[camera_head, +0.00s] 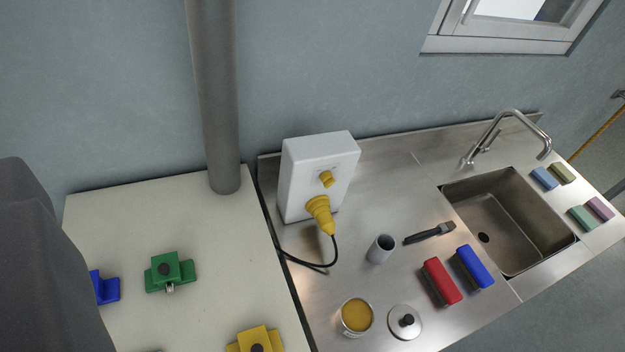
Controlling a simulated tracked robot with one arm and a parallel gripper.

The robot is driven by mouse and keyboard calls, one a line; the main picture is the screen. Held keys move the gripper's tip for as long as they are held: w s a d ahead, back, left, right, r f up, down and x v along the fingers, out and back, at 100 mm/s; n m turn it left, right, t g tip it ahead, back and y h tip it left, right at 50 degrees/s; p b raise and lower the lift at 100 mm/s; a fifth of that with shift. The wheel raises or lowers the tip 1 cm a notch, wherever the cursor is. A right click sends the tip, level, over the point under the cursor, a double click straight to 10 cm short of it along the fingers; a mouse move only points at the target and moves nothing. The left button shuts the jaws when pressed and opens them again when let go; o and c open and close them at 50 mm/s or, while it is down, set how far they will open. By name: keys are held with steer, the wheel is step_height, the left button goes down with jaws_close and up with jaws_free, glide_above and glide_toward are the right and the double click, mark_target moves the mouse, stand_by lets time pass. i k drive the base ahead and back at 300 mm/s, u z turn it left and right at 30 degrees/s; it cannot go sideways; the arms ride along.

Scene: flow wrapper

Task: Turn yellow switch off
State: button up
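A white box (308,172) stands on the steel counter against the wall. A small yellow rotary switch (327,179) sits on the upper part of its front face. Its on or off position is too small to tell. Below it, a yellow plug (319,211) is in the box's front, with a black cable (325,266) running down and left over the counter. My gripper's fingers are not in view. A dark grey rounded shape fills the left edge, and I cannot tell which part it is.
A grey cup (380,249), open can (356,316), lid (404,321), brush (430,233), red block (441,281) and blue block (474,267) lie right and in front. A grey pipe (214,95) rises left of the box. The white table (220,250) holds green (170,272) and yellow (255,340) fixtures.

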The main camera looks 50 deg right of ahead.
mark_target(327, 178)
steer(key=z, duration=1.15)
steer(key=k, duration=1.3)
steer(key=u, duration=0.2)
steer(key=i, duration=0.8)
steer(key=u, duration=0.6)
steer(key=i, duration=0.75)
steer(key=u, duration=0.3)
